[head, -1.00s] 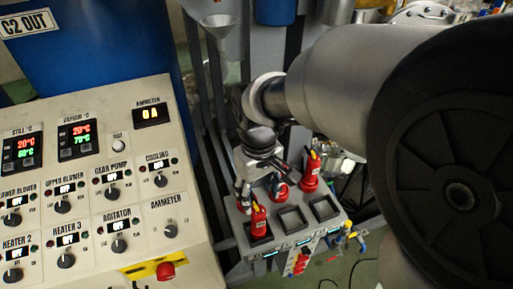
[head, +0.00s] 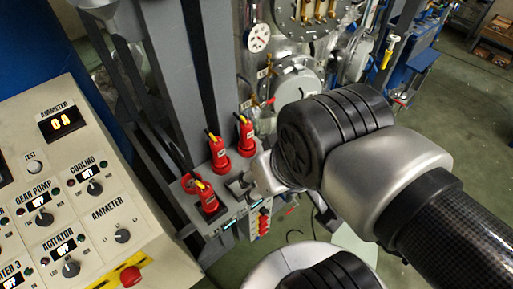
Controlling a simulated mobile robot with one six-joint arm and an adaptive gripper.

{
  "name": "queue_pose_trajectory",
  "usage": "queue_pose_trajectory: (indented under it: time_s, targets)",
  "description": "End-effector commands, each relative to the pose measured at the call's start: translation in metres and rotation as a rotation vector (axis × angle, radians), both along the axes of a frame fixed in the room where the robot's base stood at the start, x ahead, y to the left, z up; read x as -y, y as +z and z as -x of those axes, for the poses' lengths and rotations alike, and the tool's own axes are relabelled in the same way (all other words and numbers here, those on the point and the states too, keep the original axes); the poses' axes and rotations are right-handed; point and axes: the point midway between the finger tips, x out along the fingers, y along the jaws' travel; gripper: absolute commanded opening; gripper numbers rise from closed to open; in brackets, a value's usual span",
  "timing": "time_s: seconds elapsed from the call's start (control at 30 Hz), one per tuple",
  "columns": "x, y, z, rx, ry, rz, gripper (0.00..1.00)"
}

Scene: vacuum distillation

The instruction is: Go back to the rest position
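My arm (head: 385,165) reaches in from the right, its black wrist joint (head: 310,140) in the middle of the head view. A silver link (head: 263,177) beyond that joint points left and down, close in the picture to the grey holder (head: 228,212). My gripper's fingers do not show; the wrist hides that area, so I cannot see whether they hold anything. Red handheld devices with yellow parts stand in or by the holder: a front one (head: 207,197), a middle one (head: 218,153) and a far one (head: 246,134). Another red part shows behind the front one.
The control panel (head: 100,215) with knobs and an ammeter display fills the left. Grey steel posts (head: 180,80) rise behind the holder. A gauge (head: 258,37) and metal vessel parts (head: 305,75) stand at the back. Green floor (head: 455,110) shows open at the right.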

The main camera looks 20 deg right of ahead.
Motion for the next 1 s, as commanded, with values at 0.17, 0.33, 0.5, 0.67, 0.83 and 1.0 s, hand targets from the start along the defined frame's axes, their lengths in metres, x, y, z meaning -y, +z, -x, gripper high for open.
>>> queue_pose_trajectory:
  time_s: [0.17,0.33,0.5,0.67,0.83,1.0]
  targets:
    - [0.000,-0.002,0.000,0.000,0.002,0.001,0.53]
    - [0.000,-0.023,0.000,0.000,0.002,0.001,0.53]
    - [0.000,-0.070,0.000,-0.001,0.003,0.000,0.53]
    - [0.000,-0.125,0.000,-0.001,0.003,0.000,0.53]
    - [0.000,-0.172,0.000,-0.001,0.003,0.000,0.53]
    - [0.000,-0.185,-0.001,0.000,0.003,0.000,0.53]
